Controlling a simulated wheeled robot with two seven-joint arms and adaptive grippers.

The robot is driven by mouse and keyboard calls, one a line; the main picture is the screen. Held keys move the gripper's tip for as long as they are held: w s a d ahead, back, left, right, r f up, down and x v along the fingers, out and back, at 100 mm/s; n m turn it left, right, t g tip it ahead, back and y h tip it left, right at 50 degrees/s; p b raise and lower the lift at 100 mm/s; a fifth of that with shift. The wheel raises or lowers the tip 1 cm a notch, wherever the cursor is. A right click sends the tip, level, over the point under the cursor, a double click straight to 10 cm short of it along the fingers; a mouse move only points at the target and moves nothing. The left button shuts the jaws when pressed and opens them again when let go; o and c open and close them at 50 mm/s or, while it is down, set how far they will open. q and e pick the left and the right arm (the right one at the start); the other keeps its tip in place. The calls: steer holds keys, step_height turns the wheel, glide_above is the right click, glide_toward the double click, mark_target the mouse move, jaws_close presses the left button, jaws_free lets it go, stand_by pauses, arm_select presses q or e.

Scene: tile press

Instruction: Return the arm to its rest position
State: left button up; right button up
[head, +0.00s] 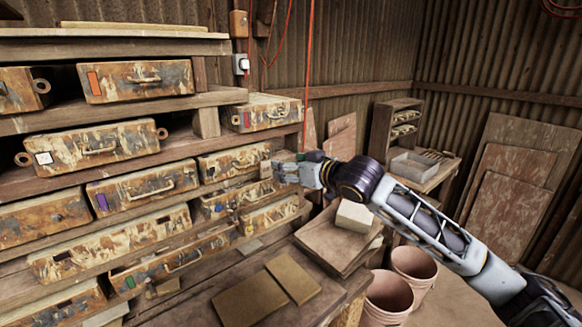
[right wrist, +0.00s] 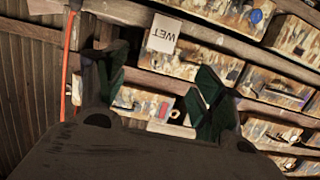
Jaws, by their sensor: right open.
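My right arm (head: 430,215) reaches in from the lower right of the head view. My right gripper (head: 266,170) is at its end, in front of the right end of a rack of rusty metal boxes. In the right wrist view the two dark fingers of my right gripper (right wrist: 160,75) stand wide apart, with nothing held between them. A white card reading WET (right wrist: 163,32) shows upside down beyond the fingertips, by the boxes. I cannot tell whether the fingers touch anything. My left gripper is not in view.
Rusty boxes, such as one with an orange mark (head: 136,80), fill the wooden rack. Below are flat tiles (head: 251,298) on a bench, a pale block (head: 354,216) on boards, and pink buckets (head: 388,297). A small shelf (head: 383,130) and leaning boards (head: 505,195) stand right.

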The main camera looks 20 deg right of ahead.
steer(key=shift+f, duration=0.1)
steer(key=s+a+f+g+h, duration=0.15)
steer(key=s+f, duration=0.45)
steer(key=f, duration=0.6)
steer(key=s+a+f+g+h, duration=0.1)
steer(key=s+a+f+g, duration=0.3)
steer(key=f, duration=0.9)
steer(key=s+d+f+m+g+h, duration=0.1)
steer(key=s+d+f+g+h, duration=0.2)
steer(key=s+f, duration=0.7)
steer(key=s+d+f+m+g, duration=0.1)
steer(key=s+d+f+g, duration=0.35)
steer(key=s, duration=0.85)
step_height(320, 180, down, 30)
steer(key=t, duration=0.1)
steer(key=s+d+f, duration=0.1)
steer(key=s+f, duration=0.5)
steer(key=f, duration=0.3)
steer(key=s+d+f, duration=0.2)
steer(key=s+f, duration=0.5)
steer(key=f, duration=0.2)
steer(key=s+d+f, duration=0.1)
steer(key=s+f, duration=0.2)
steer(key=s, duration=0.3)
steer(key=s+d+f+g, duration=0.1)
steer(key=s+f, duration=0.2)
steer(key=s, duration=0.3)
steer(key=shift+f, duration=0.3)
